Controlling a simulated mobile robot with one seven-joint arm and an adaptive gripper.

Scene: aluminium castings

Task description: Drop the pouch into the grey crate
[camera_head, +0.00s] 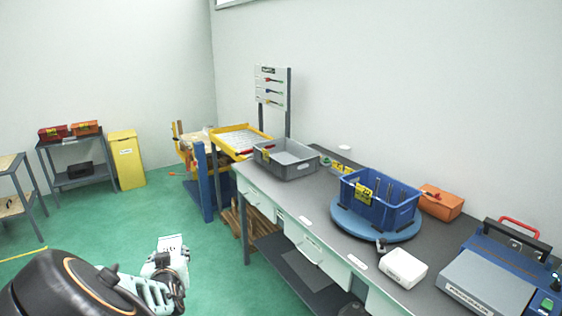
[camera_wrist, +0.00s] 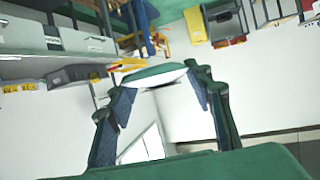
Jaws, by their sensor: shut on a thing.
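The pouch is a small pale packet with dark print, at the lower left in the head view (camera_head: 171,243). My gripper (camera_head: 166,264) is shut on it and holds it in the air, left of the bench and over the green floor. In the wrist view the pouch (camera_wrist: 154,76) is a thin whitish and green shape between the two fingertips of my gripper (camera_wrist: 160,79). The grey crate (camera_head: 290,174) stands on the far end of the bench, apart from my gripper; its inside looks empty. The grey crate also shows in the wrist view (camera_wrist: 72,76), upside down.
A blue crate (camera_head: 372,215) stands on a round blue turntable on the bench (camera_head: 330,213). A white box (camera_head: 403,268), an orange box (camera_head: 441,202) and a sealing machine (camera_head: 490,285) are nearer. A yellow tray (camera_head: 232,147) lies beyond the grey crate. Open floor separates my arm from the bench.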

